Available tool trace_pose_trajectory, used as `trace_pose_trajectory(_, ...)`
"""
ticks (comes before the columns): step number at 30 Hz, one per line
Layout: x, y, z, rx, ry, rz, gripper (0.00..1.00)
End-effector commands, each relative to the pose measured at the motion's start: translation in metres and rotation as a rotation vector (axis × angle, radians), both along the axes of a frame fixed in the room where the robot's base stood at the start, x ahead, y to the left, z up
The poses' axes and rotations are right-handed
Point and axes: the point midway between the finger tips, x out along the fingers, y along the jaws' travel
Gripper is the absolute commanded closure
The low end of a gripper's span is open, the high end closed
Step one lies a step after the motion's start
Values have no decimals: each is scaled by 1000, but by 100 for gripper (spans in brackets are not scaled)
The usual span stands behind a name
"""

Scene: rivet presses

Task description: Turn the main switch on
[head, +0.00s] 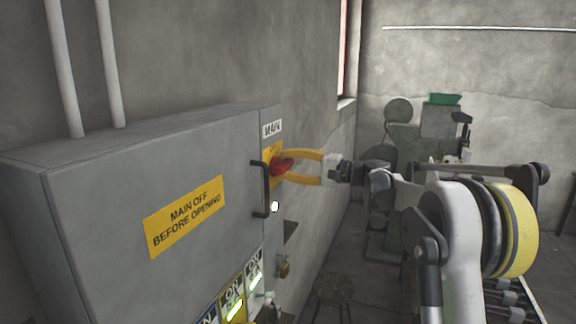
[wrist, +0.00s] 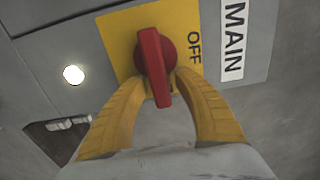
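The red main switch (wrist: 156,65) is a rotary knob on a yellow plate (wrist: 115,32) at the cabinet's right end; the switch also shows in the head view (head: 280,166). In the wrist view, "OFF" is printed right of the knob, beside a white "MAIN" label (wrist: 233,40). The grip bar runs from the knob toward the picture's bottom; I cannot tell its exact setting. My gripper (wrist: 164,78) has its yellow fingers on both sides of the bar, tips closed in against it. The fingers hide part of the plate. My gripper (head: 287,167) reaches the switch from the right.
The grey cabinet (head: 120,190) has a black handle (head: 262,190) just left of the switch and a lit white lamp (head: 274,206) below. Lit ON panels (head: 233,300) sit lower down. A stool (head: 336,290) stands below my arm; machinery (head: 440,120) is behind.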

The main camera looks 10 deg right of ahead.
Motion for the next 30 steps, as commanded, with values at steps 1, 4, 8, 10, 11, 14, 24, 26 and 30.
trace_pose_trajectory(1,0,0,0,0,0,0,59)
trace_pose_trajectory(4,0,0,0,0,0,0,59)
trace_pose_trajectory(8,0,-1,0,-1,-1,0,59)
trace_pose_trajectory(10,-1,-3,0,-1,-1,-1,59)
trace_pose_trajectory(11,-3,-5,0,-1,-1,-2,59)
trace_pose_trajectory(14,-11,-16,0,-1,-1,-2,59)
trace_pose_trajectory(24,-54,-75,0,-1,-1,-3,59)
trace_pose_trajectory(26,-60,-83,0,-1,-1,-2,59)
trace_pose_trajectory(30,-68,-94,0,-1,-1,-1,59)
